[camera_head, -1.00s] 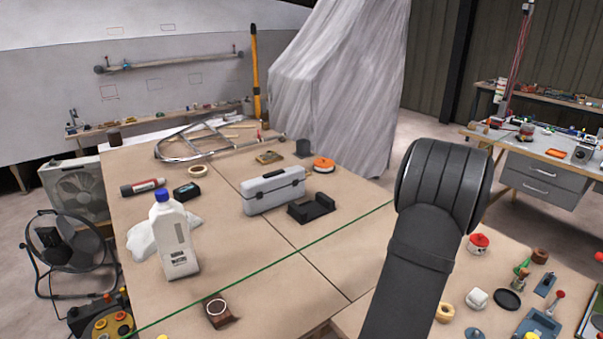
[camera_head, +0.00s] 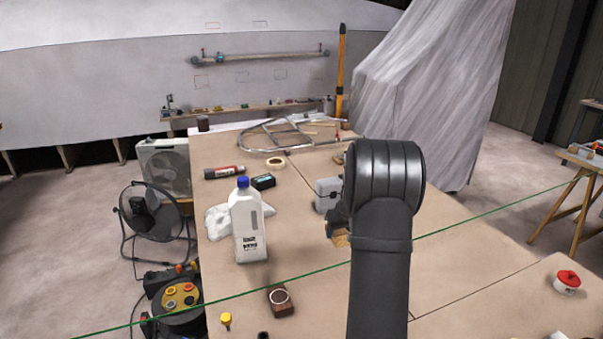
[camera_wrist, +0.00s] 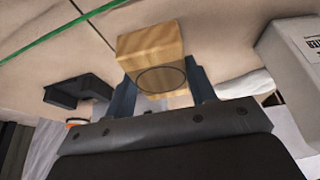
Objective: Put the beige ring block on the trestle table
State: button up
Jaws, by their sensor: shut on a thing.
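My gripper (camera_wrist: 161,88) is shut on a beige wooden block with a dark ring outline on its face (camera_wrist: 150,42), the beige ring block. In the head view the block (camera_head: 341,239) shows just below my gripper, partly hidden by my arm. It is over the large tan table (camera_head: 310,250); I cannot tell whether it touches the top. That table's legs are hidden. Another table (camera_head: 579,156) with A-shaped wooden legs stands at the right edge.
A white bottle (camera_head: 249,228) stands left of my arm, beside a white cloth (camera_head: 220,217). A brown block with a pale ring (camera_head: 281,301) lies near the front. A grey toolbox (camera_head: 326,196) is partly behind my arm. A green line (camera_head: 480,212) crosses the table.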

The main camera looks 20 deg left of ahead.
jog(key=s+a, duration=0.1)
jog(key=a, duration=0.3)
send_over(295, 251)
jog(key=s+d, duration=0.1)
notch_tip(295, 251, down, 7)
jog(key=shift+d+r, duration=0.1)
jog(key=shift+d, duration=0.05)
jog(key=shift+f, duration=2.1)
jog(key=shift+f, duration=0.15)
jog(key=o, duration=1)
jog(key=v, duration=1.2)
